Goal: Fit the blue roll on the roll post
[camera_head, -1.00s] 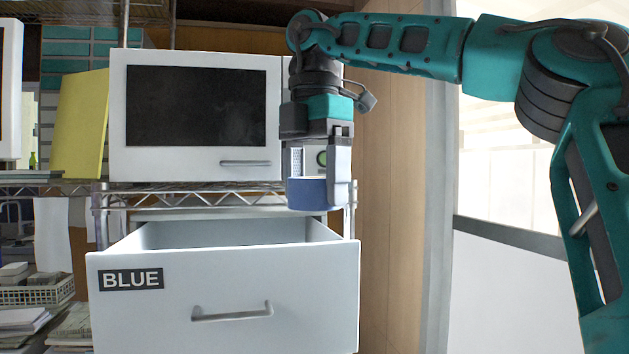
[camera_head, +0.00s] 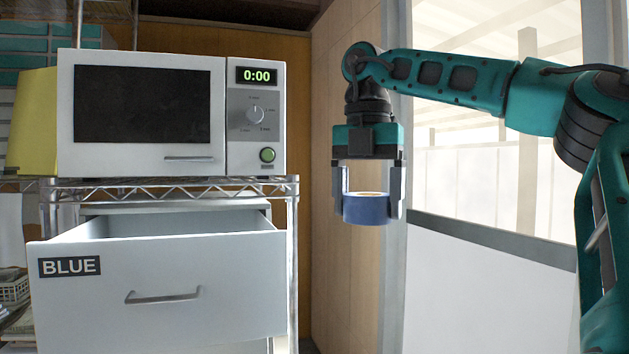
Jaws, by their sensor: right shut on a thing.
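The blue roll (camera_head: 366,209) is a short blue cylinder with a pale core showing at its top. My right gripper (camera_head: 370,203) points down and is shut on the blue roll, with one finger on each side. The roll hangs upright in the air, right of the shelf and in front of the wooden wall. My left gripper is not in view. No roll post shows in this view.
An open white drawer labelled BLUE (camera_head: 165,297) juts out at the lower left. A white microwave (camera_head: 142,157) stands on the wire shelf (camera_head: 170,191) above it. A wooden wall (camera_head: 335,265) and a window (camera_head: 455,180) lie to the right.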

